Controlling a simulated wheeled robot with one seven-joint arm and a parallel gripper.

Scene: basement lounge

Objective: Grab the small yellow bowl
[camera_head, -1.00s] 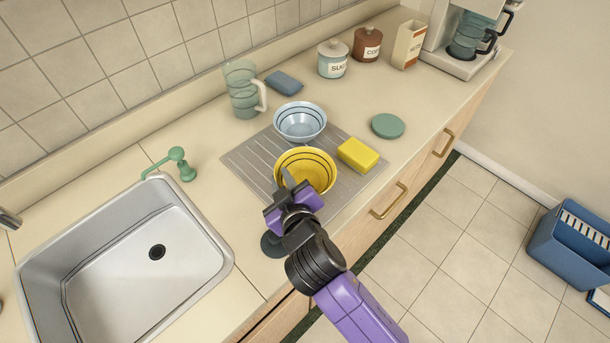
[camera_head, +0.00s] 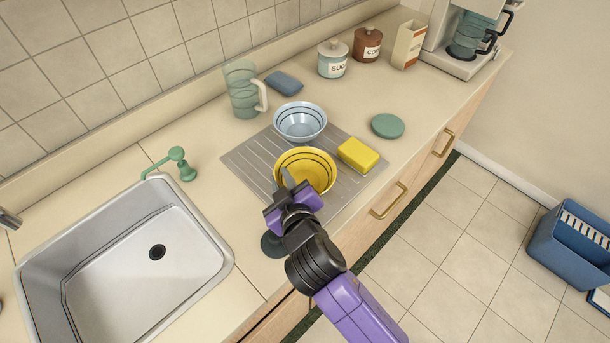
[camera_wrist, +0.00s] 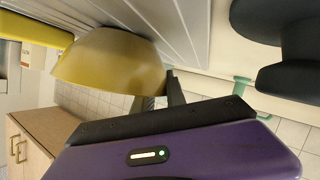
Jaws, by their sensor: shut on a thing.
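The small yellow bowl (camera_head: 312,168) with dark rings inside sits upright on the ribbed metal drainboard beside the sink. It also shows in the wrist view (camera_wrist: 108,62), where its outer side is seen close to my fingers. My gripper (camera_head: 286,183) is at the bowl's near-left rim and is shut on its wall, one finger inside the bowl. In the wrist view the fingers (camera_wrist: 160,95) meet the bowl's rim, and part of them is hidden by my gripper's purple body.
A light blue bowl (camera_head: 300,122) stands just behind the yellow one. A yellow sponge (camera_head: 358,155) lies to its right. The drainboard (camera_head: 250,158) lies between the sink (camera_head: 120,265) and a green disc (camera_head: 387,126). A glass pitcher (camera_head: 243,92) stands at the back.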

